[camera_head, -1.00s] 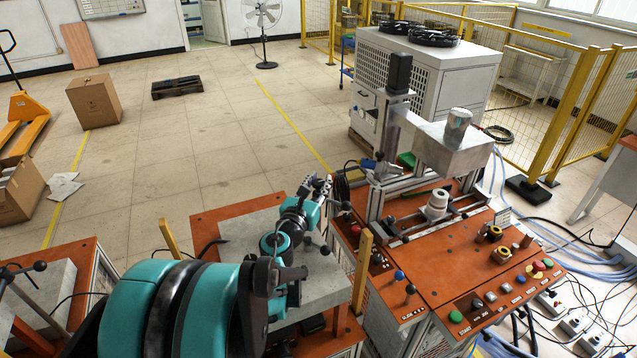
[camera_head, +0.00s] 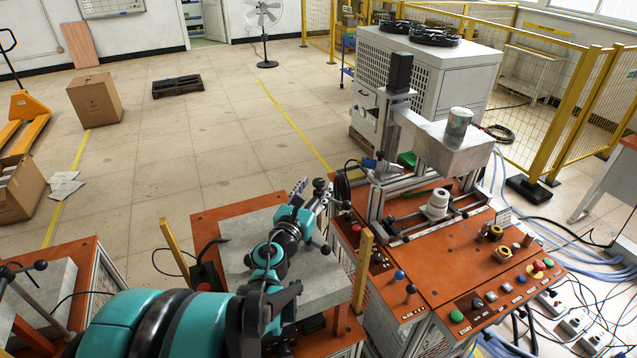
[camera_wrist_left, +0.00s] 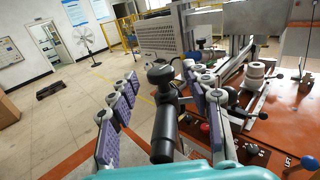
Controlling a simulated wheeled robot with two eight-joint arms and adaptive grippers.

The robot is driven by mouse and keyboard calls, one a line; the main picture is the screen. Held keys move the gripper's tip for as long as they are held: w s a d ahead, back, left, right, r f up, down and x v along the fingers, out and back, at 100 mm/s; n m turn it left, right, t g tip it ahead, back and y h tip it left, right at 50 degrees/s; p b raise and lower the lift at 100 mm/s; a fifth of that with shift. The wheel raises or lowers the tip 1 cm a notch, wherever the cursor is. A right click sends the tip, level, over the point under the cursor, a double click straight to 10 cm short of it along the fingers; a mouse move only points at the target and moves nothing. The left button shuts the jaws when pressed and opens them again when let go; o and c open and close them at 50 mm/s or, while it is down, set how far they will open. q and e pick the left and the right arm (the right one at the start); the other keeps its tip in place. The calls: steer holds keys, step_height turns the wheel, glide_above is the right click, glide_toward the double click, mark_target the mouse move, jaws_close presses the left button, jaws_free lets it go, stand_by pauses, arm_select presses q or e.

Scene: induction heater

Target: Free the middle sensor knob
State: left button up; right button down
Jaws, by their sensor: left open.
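My left gripper (camera_head: 302,190) is open above the grey block on the middle orange bench. A black ball-topped knob (camera_head: 319,184) stands beside its fingers. In the left wrist view, a black knob (camera_wrist_left: 160,75) on a thick black stem rises between the spread purple-padded fingers of the left gripper (camera_wrist_left: 160,105). The fingers look clear of it on both sides, though depth is hard to judge. A second black knob (camera_head: 326,250) sticks out lower, near the gripper's wrist. The knob's lower end is hidden by my gripper and arm. My right gripper is out of view.
The grey block (camera_head: 238,236) fills much of the middle bench. A yellow post (camera_head: 362,268) stands at its right. The orange heater panel (camera_head: 445,262) with buttons, small levers and a metal frame lies to the right.

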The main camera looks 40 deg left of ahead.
arm_select(q)
steer(key=v, duration=0.8)
steer(key=shift+s+d, duration=0.1)
steer(key=shift+s, duration=0.25)
